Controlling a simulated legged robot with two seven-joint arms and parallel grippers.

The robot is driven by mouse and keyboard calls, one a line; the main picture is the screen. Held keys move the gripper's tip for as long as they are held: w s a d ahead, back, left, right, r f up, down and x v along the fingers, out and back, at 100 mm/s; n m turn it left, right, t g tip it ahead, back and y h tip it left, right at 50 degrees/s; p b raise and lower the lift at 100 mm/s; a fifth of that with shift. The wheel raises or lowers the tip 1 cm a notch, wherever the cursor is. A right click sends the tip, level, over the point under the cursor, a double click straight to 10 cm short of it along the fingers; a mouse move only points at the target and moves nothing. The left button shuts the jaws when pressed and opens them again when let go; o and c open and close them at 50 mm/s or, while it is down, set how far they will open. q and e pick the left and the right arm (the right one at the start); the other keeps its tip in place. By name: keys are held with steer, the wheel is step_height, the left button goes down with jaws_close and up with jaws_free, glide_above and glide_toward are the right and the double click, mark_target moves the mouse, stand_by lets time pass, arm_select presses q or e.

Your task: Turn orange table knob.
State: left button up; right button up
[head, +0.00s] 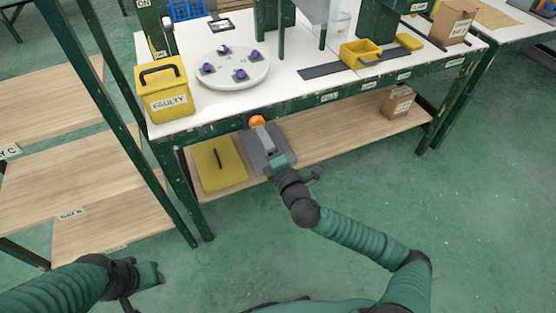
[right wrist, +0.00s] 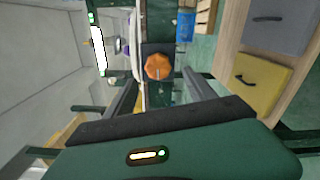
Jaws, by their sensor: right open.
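The orange knob (head: 257,121) sits on the dark green front edge of the white-topped table. In the right wrist view the lobed knob (right wrist: 158,67) shows ahead, between the lines of my two fingers. My right gripper (head: 264,138) is in front of and just below the knob. In the wrist view its jaws (right wrist: 160,80) are spread apart with nothing between them, and I see no contact with the knob. My left gripper (head: 150,275) is low at the left, far from the table; its jaws are too unclear to read.
On the table are a round white turntable (head: 232,80) with purple-topped pieces, a yellow FAULTY box (head: 163,101) and an open yellow box (head: 361,52). A yellow container (head: 218,177) and a grey one lie on the lower shelf. A wooden rack (head: 110,212) stands left.

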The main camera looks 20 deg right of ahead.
steer(key=s+p, duration=0.6)
steer(key=s, duration=0.5)
steer(key=shift+d, duration=0.15)
